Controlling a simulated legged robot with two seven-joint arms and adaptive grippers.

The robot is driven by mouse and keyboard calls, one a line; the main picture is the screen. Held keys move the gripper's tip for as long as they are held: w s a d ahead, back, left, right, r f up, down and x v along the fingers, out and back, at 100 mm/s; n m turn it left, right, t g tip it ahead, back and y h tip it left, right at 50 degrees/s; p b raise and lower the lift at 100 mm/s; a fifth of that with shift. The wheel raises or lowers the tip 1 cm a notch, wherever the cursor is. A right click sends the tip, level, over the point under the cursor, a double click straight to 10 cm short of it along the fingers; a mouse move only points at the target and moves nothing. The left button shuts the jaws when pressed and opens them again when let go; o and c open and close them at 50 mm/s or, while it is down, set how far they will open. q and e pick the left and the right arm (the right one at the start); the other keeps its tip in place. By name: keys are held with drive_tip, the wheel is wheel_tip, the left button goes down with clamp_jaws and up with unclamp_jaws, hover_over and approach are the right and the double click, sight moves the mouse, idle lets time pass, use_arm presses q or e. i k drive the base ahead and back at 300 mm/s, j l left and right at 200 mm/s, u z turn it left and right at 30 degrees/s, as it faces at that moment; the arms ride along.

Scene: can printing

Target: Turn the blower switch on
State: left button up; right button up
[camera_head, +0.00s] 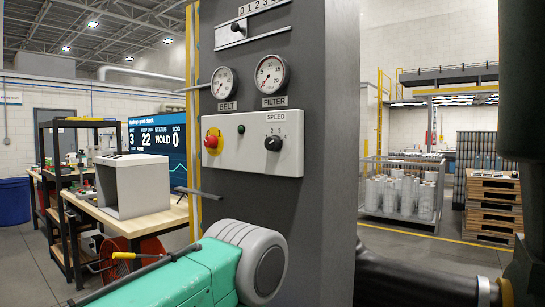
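No label reading "blower" is legible, so I cannot tell which control is the blower switch. A white control box (253,160) is on the front of a dark grey cabinet (310,205). It carries a red button (211,140) on a yellow base, a small dark green button or lamp (241,129) and a black knob (272,143) under the word SPEED. Above are two round gauges, BELT (223,82) and FILTER (271,74). Higher up is a slot with a dark lever (237,28) under a number strip. Neither gripper shows in this view.
A teal housing (175,280) with a ribbed grey end (252,258) stands low before the cabinet. A workbench with a white box (133,187) is at left. A wire cage (401,193) and stacked pallets (491,205) stand at right. Some floor between is clear.

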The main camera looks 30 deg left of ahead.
sight(211, 141)
drive_tip(key=k+j+u, duration=0.1)
drive_tip(key=u, duration=1.25)
drive_tip(key=i+j, duration=0.05)
drive_tip(key=j, duration=0.05)
